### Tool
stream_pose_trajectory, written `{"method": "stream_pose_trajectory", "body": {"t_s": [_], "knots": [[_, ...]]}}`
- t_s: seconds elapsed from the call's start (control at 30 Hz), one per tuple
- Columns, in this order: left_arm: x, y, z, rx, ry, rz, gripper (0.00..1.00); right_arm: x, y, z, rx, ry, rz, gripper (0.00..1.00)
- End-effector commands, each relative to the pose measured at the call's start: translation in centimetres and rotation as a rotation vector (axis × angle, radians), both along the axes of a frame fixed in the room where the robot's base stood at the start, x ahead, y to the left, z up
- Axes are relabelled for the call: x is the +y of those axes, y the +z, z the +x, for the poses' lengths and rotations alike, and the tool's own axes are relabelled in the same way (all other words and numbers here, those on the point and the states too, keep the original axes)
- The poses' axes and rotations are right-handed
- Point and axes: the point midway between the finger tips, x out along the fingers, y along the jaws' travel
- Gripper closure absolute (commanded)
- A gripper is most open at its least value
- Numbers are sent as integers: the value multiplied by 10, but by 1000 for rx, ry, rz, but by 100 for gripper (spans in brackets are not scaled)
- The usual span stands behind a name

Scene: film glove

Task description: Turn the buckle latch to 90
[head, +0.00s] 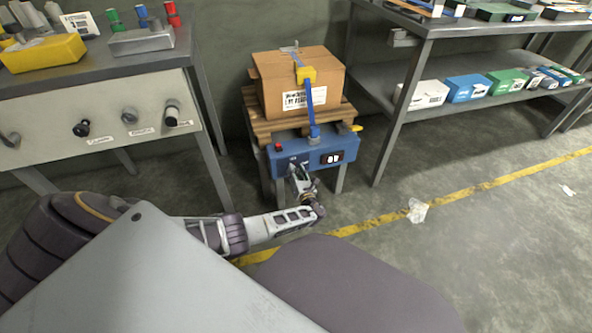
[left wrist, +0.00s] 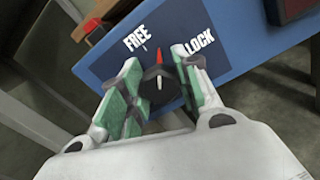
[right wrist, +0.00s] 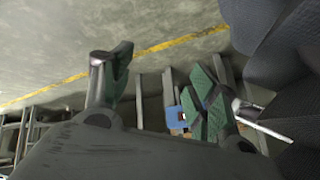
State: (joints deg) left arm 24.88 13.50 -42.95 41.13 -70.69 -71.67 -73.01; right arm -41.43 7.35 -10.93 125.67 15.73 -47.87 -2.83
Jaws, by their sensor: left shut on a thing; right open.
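The buckle latch is a dark knob (left wrist: 153,80) with a red pointer on a dark panel of the blue unit (head: 340,145). In the left wrist view the pointer lies between the white words FREE and LOCK. My left gripper (left wrist: 157,72) has its green-padded fingers on either side of the knob, shut on it. In the head view this gripper (head: 301,183) is at the front of the blue unit and hides the knob. My right gripper (right wrist: 156,75) is open and empty, away from the latch, and is not in the head view.
A workbench (head: 100,72) stands left, shelving (head: 375,88) right. Crumpled plastic (head: 417,210) lies on open floor by the yellow line.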

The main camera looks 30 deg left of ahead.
Motion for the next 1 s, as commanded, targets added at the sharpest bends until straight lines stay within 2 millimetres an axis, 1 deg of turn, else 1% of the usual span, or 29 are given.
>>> {"method": "stream_pose_trajectory", "body": {"t_s": [0.03,0.1,0.67,0.9,1.0], "knots": [[-1,2,0,36,0,29,92,0,5,0,3,-2,-3,40],[0,2,0,85,0,73,92,-1,7,-1,8,-2,-6,40],[-1,1,1,489,-1,419,92,-4,24,-6,48,-6,-34,40],[-1,0,1,644,-1,550,92,-5,40,0,42,3,-47,40],[-1,0,1,693,-1,591,92,-6,41,-1,49,8,-53,40]]}}
